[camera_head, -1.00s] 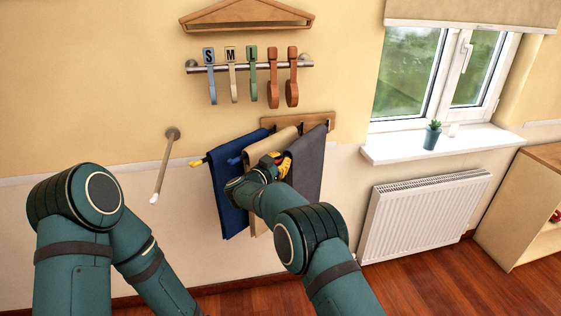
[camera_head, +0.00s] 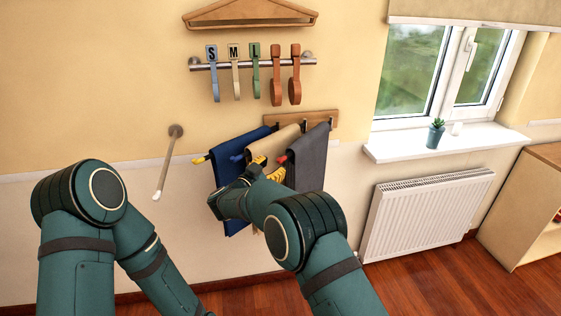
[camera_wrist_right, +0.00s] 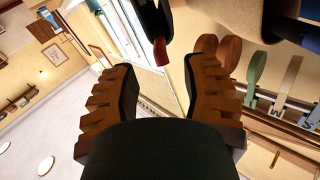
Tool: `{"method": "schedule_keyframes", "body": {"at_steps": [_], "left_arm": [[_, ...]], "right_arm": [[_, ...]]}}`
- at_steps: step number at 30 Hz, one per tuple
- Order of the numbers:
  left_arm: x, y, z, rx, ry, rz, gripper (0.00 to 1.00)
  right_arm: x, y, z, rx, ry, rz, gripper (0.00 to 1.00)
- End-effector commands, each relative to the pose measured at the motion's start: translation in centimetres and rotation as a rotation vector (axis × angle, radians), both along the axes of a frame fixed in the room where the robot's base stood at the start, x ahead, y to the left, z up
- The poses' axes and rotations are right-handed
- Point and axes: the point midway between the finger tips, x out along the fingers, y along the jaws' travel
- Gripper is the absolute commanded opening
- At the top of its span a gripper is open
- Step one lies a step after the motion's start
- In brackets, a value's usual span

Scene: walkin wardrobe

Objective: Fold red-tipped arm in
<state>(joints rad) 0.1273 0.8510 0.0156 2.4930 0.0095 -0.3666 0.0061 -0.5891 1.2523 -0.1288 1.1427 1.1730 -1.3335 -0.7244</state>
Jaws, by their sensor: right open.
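The red tip (camera_head: 282,159) is at the near end of a rack arm that sticks out from the wall, with dark grey trousers or cloth (camera_head: 311,158) hanging over it. My right gripper (camera_head: 268,168) is open, with its yellow fingers just in front of the red tip. In the right wrist view the red tip (camera_wrist_right: 160,52) shows ahead of and between the open fingers, seemingly held by nothing. The wooden rack base (camera_head: 318,119) is on the wall behind. My left arm is at the lower left; its gripper is out of the picture.
A yellow-tipped arm (camera_head: 201,159) with navy cloth (camera_head: 228,177) and a blue-tipped arm (camera_head: 237,157) with tan cloth (camera_head: 276,144) stand left of it. A white-tipped rod (camera_head: 167,165) juts from the wall further left. A radiator (camera_head: 424,216) and windowsill (camera_head: 450,143) are right.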

Motion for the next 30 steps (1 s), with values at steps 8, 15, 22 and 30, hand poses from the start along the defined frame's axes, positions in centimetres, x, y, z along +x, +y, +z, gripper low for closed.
{"method": "schedule_keyframes", "body": {"at_steps": [8,15,22,30], "left_arm": [[0.0,0.0,0.0,0.000,0.000,0.000,0.46],[0.0,0.0,0.0,0.000,0.000,0.000,0.46],[0.0,0.0,0.0,0.000,0.000,0.000,0.31],[0.0,0.0,0.0,0.000,0.000,0.000,0.00]], "right_arm": [[-3.5,2.4,0.1,0.000,-0.002,0.001,0.46],[-4.2,2.7,0.1,0.000,-0.002,-0.001,0.46],[-4.2,2.6,0.0,-0.001,-0.001,0.000,0.46],[-2.9,-3.1,-6.8,0.004,0.145,0.173,0.46]]}}
